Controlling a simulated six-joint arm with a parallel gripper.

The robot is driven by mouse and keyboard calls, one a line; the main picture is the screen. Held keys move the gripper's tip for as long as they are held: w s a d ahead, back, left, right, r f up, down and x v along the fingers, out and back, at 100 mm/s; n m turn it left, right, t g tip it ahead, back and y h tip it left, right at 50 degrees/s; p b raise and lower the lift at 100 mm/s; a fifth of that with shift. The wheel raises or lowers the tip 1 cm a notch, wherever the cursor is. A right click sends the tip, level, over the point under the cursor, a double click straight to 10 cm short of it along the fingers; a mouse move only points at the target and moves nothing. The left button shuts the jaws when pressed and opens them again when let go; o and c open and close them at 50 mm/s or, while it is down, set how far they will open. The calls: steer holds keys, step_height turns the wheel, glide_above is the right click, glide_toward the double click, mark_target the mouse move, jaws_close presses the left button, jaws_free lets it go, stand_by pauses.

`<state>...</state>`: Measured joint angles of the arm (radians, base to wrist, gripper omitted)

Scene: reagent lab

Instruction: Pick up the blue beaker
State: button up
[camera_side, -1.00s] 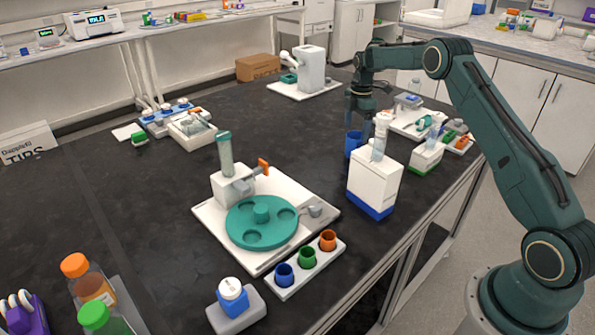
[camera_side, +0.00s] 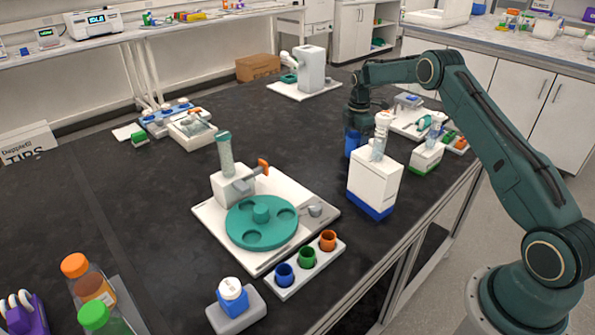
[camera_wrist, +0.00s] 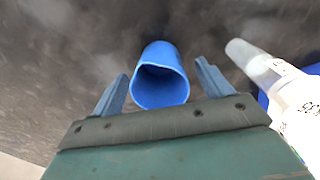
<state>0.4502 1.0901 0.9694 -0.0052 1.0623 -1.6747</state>
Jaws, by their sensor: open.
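The blue beaker (camera_side: 352,143) stands on the dark bench behind the white box-shaped dispenser, partly hidden by my gripper in the side view. In the wrist view the blue beaker (camera_wrist: 161,78) shows its open rim toward the camera, in the space between the two fingers. My gripper (camera_wrist: 158,86) is open, with one finger on each side of the beaker and a visible gap to each. In the side view my gripper (camera_side: 356,124) is low over the beaker; its fingers are hard to make out there.
The white dispenser (camera_side: 374,182) with a blue base stands close by, to the right of the beaker in the wrist view. A white tray (camera_side: 399,125) with small items lies to the right. A teal carousel (camera_side: 262,222) sits nearer the camera. The bench left of the beaker is clear.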

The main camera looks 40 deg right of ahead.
steer(key=c, duration=1.1)
steer(key=shift+o, duration=0.2)
steer(key=shift+r, duration=0.15)
step_height(320, 180, up, 20)
stand_by(0.6)
